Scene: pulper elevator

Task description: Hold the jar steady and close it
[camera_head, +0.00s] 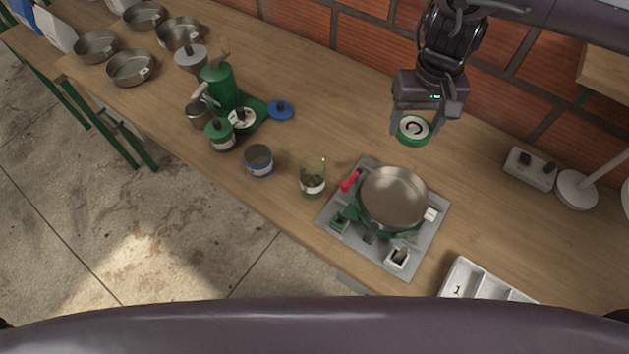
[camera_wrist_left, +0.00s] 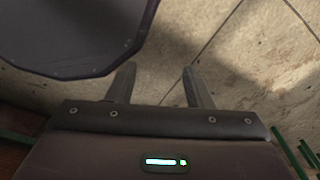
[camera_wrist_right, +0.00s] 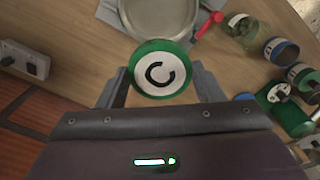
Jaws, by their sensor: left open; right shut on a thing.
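My right gripper (camera_head: 416,130) is shut on a round green-rimmed lid (camera_head: 414,128) with a white top and a black curved mark. It holds the lid above the counter behind the pan; the lid also shows between the fingers in the right wrist view (camera_wrist_right: 161,69). A glass jar (camera_head: 312,178) with a pale label stands upright left of the stove, its top seemingly uncovered. An open blue-banded jar (camera_head: 259,161) stands left of it. A green-topped jar (camera_head: 220,134) stands further left. My left gripper (camera_wrist_left: 160,82) is open and empty over the floor, outside the head view.
A metal pan (camera_head: 392,197) sits on the stove plate (camera_head: 416,258), with a red handle (camera_head: 349,181) beside it. A blue lid (camera_head: 281,110) lies near the green grinder (camera_head: 218,84). A white tray (camera_head: 459,278) is at front right. Several pans stand far left.

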